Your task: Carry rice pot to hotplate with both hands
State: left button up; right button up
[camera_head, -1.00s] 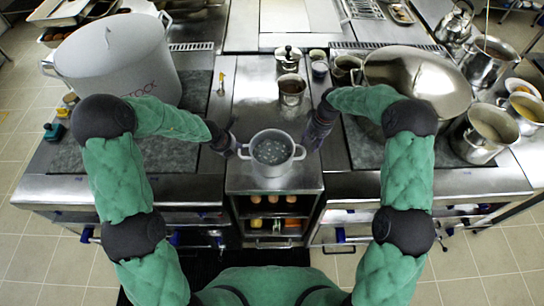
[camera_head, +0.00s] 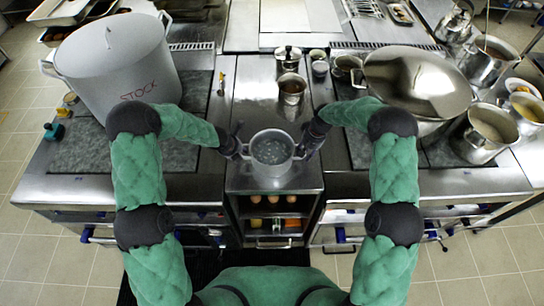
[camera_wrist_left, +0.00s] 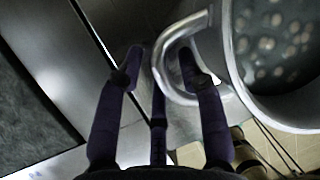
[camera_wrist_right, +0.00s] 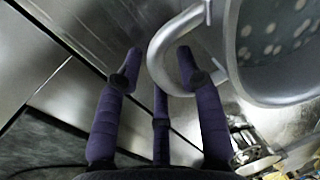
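The rice pot (camera_head: 270,181) is a small grey two-handled pot on the steel counter, upright and uncovered, with pale specks in dark contents. My left gripper (camera_head: 239,143) is at its left handle. In the left wrist view my fingers (camera_wrist_left: 158,62) are spread, with the handle loop (camera_wrist_left: 168,50) reaching in between them. My right gripper (camera_head: 308,142) is at the right handle; in the right wrist view its fingers (camera_wrist_right: 158,64) are also spread about the handle loop (camera_wrist_right: 163,45). Dark speckled cooking slabs lie left (camera_head: 160,158) and right (camera_head: 360,148); I cannot tell which is the hotplate.
A large pot marked STOCK (camera_head: 125,65) stands on the left slab. A big lidded pot (camera_head: 415,80) covers much of the right slab, beside a steel pitcher (camera_head: 484,135). A small steel container (camera_head: 291,90) stands behind the rice pot. The left slab's front is clear.

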pick_arm(q)
grip_shut()
pick_arm(e)
grip_shut()
pick_arm(q)
jog(key=shift+w+r, duration=0.1)
jog(key=shift+r, duration=0.1)
pick_arm(e)
jog(key=shift+w+r, duration=0.15)
jog(key=shift+r, duration=0.1)
